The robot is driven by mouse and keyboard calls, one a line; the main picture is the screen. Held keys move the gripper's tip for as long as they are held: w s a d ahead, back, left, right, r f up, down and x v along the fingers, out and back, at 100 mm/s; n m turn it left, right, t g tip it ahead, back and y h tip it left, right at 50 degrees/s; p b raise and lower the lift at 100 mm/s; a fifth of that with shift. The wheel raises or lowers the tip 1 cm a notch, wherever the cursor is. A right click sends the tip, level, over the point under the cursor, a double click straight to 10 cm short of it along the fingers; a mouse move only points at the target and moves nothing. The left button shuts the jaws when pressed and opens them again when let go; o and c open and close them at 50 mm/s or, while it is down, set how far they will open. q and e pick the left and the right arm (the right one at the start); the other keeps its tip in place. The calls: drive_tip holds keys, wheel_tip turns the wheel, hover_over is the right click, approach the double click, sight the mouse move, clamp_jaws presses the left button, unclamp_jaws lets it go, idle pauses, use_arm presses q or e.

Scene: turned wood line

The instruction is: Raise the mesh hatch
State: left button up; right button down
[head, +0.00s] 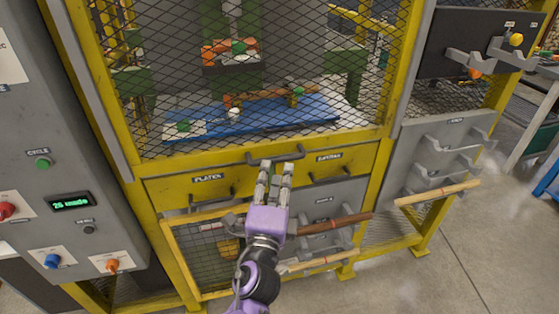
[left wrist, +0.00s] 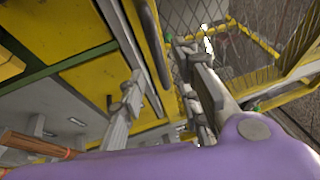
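The mesh hatch (head: 280,95) is a dark wire mesh in a yellow frame, standing down over the machine's work space. A grey bar handle (head: 300,154) runs along its lower yellow edge. My left gripper (head: 276,169) reaches up from below, its fingertips just below or at this handle. In the left wrist view its two fingers (left wrist: 166,88) stand apart, with a dark bar (left wrist: 152,45) between them in the picture. I cannot tell whether they touch it. My right gripper is in neither view.
Yellow drawers with handles (head: 211,185) sit just under the hatch. Wooden spindles (head: 335,223) lie on brackets below. A grey control cabinet (head: 75,140) stands at left, and grey racks (head: 440,155) at right. Behind the mesh is a blue plate (head: 255,122). Bare floor lies at lower right.

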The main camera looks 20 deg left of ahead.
sight(279, 158)
use_arm(q)
drive_tip(key=p+x, duration=0.1)
drive_tip(key=x, duration=0.5)
drive_tip(key=shift+w+a, duration=0.1)
clamp_jaws()
